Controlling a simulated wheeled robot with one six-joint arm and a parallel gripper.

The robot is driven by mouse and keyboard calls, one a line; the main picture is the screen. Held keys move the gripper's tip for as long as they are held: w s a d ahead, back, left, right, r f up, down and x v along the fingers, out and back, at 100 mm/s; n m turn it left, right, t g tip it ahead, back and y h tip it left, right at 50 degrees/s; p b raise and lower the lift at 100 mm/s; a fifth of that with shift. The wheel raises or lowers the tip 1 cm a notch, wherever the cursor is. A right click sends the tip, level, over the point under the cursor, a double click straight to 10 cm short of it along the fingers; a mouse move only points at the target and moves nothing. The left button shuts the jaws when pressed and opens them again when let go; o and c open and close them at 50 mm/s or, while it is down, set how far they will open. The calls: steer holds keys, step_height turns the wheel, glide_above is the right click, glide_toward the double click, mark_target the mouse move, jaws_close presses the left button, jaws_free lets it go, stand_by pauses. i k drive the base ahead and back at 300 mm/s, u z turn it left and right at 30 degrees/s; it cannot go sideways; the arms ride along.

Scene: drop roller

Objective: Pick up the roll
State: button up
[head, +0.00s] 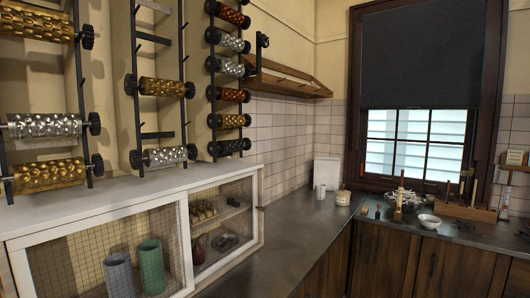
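Several embossed rollers hang on dark vertical racks on the left wall. The left rack holds a gold roller (33,24) at the top, a silver roller (43,126) and a lower gold roller (47,175). The middle rack holds a gold roller (161,87) and a silver roller (165,156), with empty pegs above. The right rack (212,75) holds a close column of gold, silver, copper and dark rollers. I cannot tell which one is the roll of the task. My gripper is not in view.
A white cabinet (120,205) with wire-mesh doors stands below the racks, its top clear. Behind the mesh are a grey cylinder (118,275) and a green cylinder (151,266).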

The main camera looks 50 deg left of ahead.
mark_target(240, 145)
steer(key=u, duration=0.3)
steer(key=i, duration=1.85)
steer(key=u, duration=1.65)
steer(key=i, duration=1.2)
steer(key=u, duration=1.15)
